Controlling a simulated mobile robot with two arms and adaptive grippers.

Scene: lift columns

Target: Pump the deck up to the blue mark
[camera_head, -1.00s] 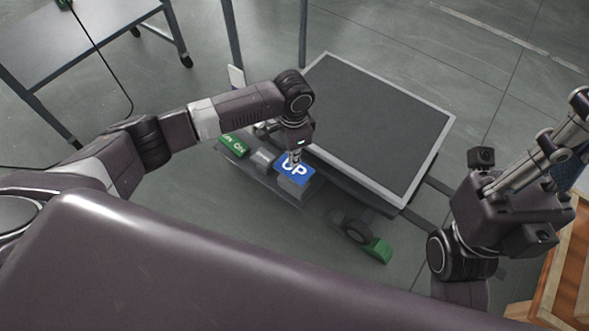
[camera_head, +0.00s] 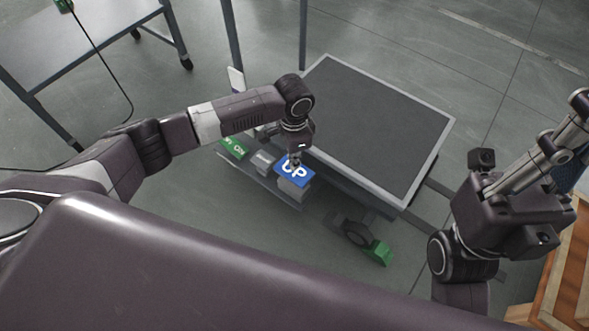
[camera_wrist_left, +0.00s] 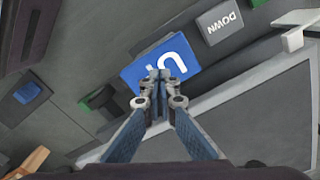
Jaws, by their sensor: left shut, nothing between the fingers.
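The dark deck (camera_head: 375,125) with a pale rim lies flat on its lift. A blue pedal marked UP (camera_head: 296,171) sits on the panel at the deck's near left edge. My left gripper (camera_head: 295,160) is shut and empty, pointing down over the UP pedal. In the left wrist view its closed fingertips (camera_wrist_left: 160,76) overlap the lower part of the blue UP pedal (camera_wrist_left: 185,55); I cannot tell if they touch. No blue mark can be made out clearly.
A green pedal (camera_head: 233,147) with white lettering lies left of the grey pedal (camera_head: 264,161). A green block (camera_head: 377,253) is low beside the lift. A wooden crate (camera_head: 565,270) stands at lower right, a table (camera_head: 75,45) at upper left.

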